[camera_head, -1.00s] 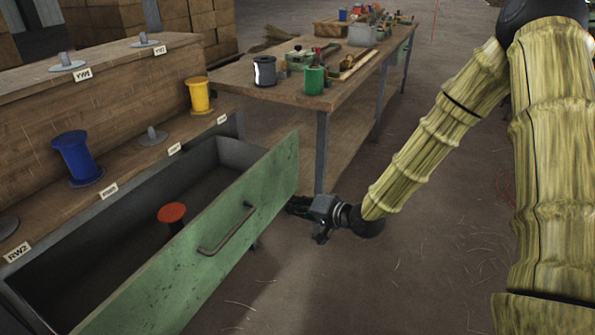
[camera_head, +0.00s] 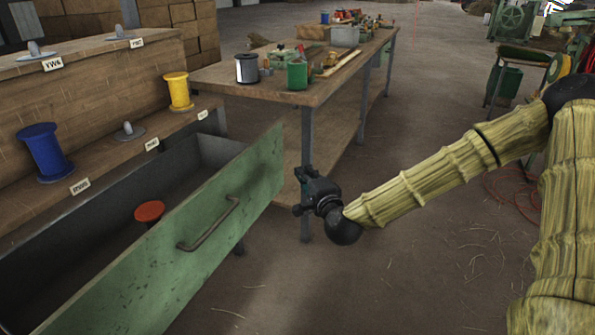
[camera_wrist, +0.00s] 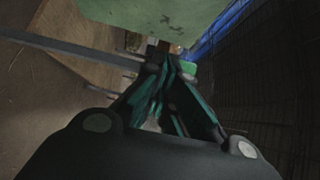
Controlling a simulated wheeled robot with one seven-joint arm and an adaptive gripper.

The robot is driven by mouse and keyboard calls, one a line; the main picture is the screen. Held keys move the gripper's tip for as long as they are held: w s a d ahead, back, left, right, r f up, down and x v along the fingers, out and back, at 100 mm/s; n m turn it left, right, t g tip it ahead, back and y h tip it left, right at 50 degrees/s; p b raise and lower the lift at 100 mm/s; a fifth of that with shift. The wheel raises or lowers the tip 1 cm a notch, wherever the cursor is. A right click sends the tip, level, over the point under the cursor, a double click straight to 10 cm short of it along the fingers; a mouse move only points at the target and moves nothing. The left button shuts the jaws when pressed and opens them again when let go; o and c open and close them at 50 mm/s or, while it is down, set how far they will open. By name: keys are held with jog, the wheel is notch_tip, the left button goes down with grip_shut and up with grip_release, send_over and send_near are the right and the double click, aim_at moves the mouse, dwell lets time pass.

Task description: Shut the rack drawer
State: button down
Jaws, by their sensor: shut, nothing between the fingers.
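The rack drawer (camera_head: 190,245) stands pulled out, with a green front and a curved metal handle (camera_head: 208,224). A spool with a red-orange top (camera_head: 150,212) stands inside it. The wooden rack (camera_head: 95,85) is behind the drawer. My gripper (camera_head: 303,178) is to the right of the drawer front, apart from the handle, in front of a table leg. In the wrist view the dark green fingers (camera_wrist: 175,95) come together with nothing between them. A green panel, likely the drawer front (camera_wrist: 140,18), shows at the top of that view.
A blue spool (camera_head: 45,152) and a yellow spool (camera_head: 179,91) stand on the rack's ledge. A workbench (camera_head: 225,77) with tools and cans is behind my gripper. A stool (camera_head: 520,55) and machinery are at the far right. The floor before the drawer is clear.

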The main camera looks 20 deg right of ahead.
jog(key=b, duration=0.2)
send_near(277, 148)
jog(key=w+d, duration=0.1)
jog(key=d, duration=0.2)
jog(key=shift+w+a+b, duration=0.25)
jog(key=shift+w+a, duration=0.45)
jog(key=shift+w, duration=0.15)
jog(key=shift+w+a+b, duration=0.25)
jog(key=shift+w+a, duration=0.45)
jog(key=shift+w, duration=0.2)
